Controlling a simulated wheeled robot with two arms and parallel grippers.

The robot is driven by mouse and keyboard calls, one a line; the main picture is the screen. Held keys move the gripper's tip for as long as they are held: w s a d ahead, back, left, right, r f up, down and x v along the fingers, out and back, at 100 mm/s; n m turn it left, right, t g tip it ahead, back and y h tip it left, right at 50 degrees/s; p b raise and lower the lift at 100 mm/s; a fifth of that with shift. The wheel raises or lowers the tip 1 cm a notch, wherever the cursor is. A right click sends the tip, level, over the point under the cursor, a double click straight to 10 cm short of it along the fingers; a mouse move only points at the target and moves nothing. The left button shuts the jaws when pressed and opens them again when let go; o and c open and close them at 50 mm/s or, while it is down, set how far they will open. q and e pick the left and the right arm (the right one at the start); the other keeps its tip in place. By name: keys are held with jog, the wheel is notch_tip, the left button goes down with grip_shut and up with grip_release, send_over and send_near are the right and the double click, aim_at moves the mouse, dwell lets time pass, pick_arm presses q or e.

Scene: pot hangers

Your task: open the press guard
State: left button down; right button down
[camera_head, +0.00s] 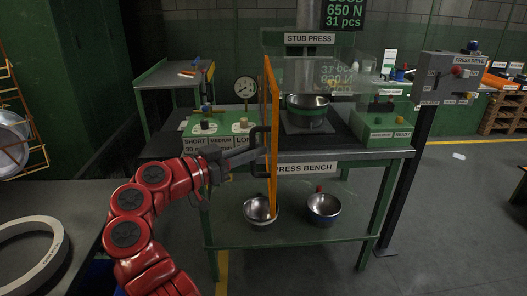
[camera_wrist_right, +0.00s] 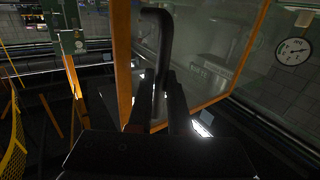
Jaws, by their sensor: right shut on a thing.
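The press guard (camera_head: 273,135) is an orange-framed panel at the front of the press, seen nearly edge-on and standing out from it. Its dark handle (camera_head: 257,141) is on the panel's left face. My right gripper (camera_head: 256,152) comes from the left and is shut on the handle. In the right wrist view the handle (camera_wrist_right: 160,40) runs down between the two fingers of my gripper (camera_wrist_right: 160,98), and the guard's orange frame and clear pane (camera_wrist_right: 205,70) are behind it. A metal bowl (camera_head: 307,108) sits inside the stub press. My left gripper is out of view.
The press bench (camera_head: 345,154) carries a green box with labelled buttons (camera_head: 228,127) at left and another (camera_head: 382,130) at right. Two bowls (camera_head: 261,209) (camera_head: 323,208) stand on its lower shelf. The press drive post (camera_head: 418,130) is at right.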

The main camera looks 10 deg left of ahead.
jog(key=shift+a, duration=0.1)
dwell(0.3)
jog(key=c, duration=0.8)
grip_release()
jog(key=shift+w, duration=0.2)
jog(key=shift+c, duration=0.2)
jog(key=shift+s, duration=0.1)
jog(key=v, duration=1.2)
jog(key=shift+p, duration=0.45)
